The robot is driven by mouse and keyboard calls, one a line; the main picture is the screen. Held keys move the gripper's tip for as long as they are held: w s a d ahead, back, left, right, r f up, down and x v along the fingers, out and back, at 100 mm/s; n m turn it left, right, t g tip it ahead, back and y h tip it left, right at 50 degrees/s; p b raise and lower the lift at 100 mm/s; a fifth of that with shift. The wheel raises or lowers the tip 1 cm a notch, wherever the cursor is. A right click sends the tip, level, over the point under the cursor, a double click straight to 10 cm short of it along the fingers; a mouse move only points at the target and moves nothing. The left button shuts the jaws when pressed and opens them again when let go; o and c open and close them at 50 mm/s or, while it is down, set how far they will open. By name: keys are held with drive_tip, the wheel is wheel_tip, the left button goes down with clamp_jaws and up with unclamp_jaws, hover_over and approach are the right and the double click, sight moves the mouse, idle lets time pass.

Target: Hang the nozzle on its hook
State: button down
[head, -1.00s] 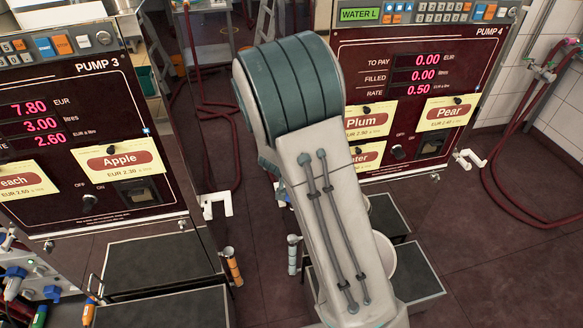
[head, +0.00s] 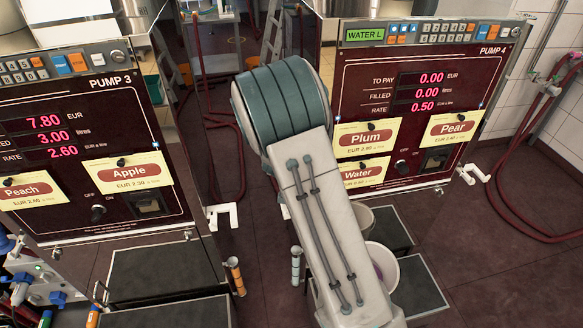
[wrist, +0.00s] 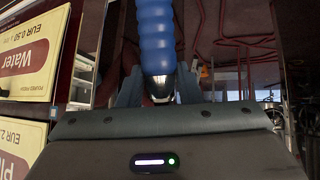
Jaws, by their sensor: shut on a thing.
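My gripper (wrist: 158,92) shows in the wrist view, its two dark fingers shut on the nozzle. The nozzle's blue ribbed part (wrist: 157,35) runs up from the fingers, with a metallic collar low between them. In the head view my own arm hides the gripper and nozzle. One white hook (head: 222,214) sticks out at the lower right of Pump 3. Another white hook (head: 474,173) is at the lower right of Pump 4. Neither hook is clearly seen in the wrist view.
Pump 3 (head: 70,215) stands left and Pump 4 (head: 345,105) right, with a gap between them. A whitish bucket (head: 384,262) stands partly behind my arm by dark platforms (head: 422,290). Red hoses (head: 535,215) lie at right. Floor is clear right of the platforms.

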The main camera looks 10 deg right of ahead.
drive_tip(key=shift+f, duration=0.15)
drive_tip(key=shift+f+b, duration=1)
drive_tip(key=c, duration=0.9)
unclamp_jaws()
drive_tip(key=shift+c, duration=0.2)
drive_tip(key=p+v, duration=0.5)
drive_tip(key=v, duration=0.9)
drive_tip(key=shift+r, duration=0.1)
